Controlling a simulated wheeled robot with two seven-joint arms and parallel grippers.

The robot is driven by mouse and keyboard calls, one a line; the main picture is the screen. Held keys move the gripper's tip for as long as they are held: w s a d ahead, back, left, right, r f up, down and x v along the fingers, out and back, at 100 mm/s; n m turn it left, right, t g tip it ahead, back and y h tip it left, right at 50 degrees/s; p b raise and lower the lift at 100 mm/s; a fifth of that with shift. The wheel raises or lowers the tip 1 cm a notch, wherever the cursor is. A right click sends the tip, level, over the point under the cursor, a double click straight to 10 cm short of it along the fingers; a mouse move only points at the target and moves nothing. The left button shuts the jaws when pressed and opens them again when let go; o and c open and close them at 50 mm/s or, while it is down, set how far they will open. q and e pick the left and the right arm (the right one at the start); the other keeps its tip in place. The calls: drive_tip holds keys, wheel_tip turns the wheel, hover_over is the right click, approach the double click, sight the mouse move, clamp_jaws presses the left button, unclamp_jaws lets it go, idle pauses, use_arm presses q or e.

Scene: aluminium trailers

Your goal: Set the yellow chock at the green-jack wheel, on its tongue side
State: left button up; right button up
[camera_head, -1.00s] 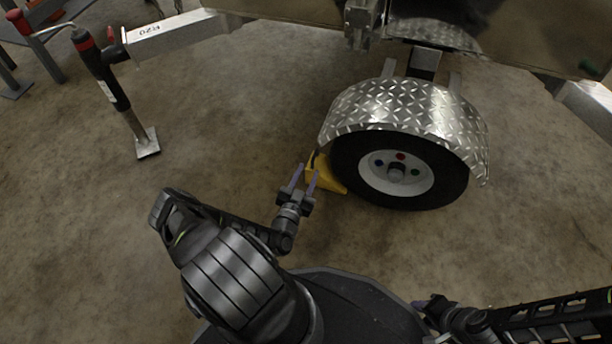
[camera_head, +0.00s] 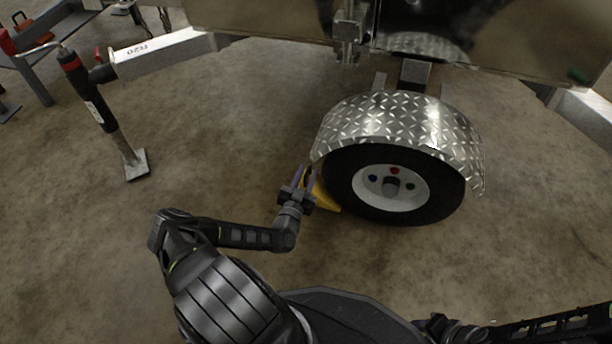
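The yellow chock (camera_head: 324,198) is on the floor against or very close to the left side of the wheel (camera_head: 391,187). That is the side toward the tongue (camera_head: 165,54). My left gripper (camera_head: 306,172) is at the chock's left end, its two fingers apart and pointing away from me. The fingers overlap the chock's upper end in the picture; whether they touch it is unclear. The jack (camera_head: 100,108) on the tongue is black with a red band; no green shows on it. My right gripper is not visible, only arm links at bottom right.
A diamond-plate fender (camera_head: 400,123) covers the wheel's top, under the trailer body (camera_head: 520,35). A grey bench or cart (camera_head: 45,38) stands at the upper left. The floor (camera_head: 225,130) between jack and wheel is clear.

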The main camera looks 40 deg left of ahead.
use_arm(q)
clamp_jaws()
idle(1.2)
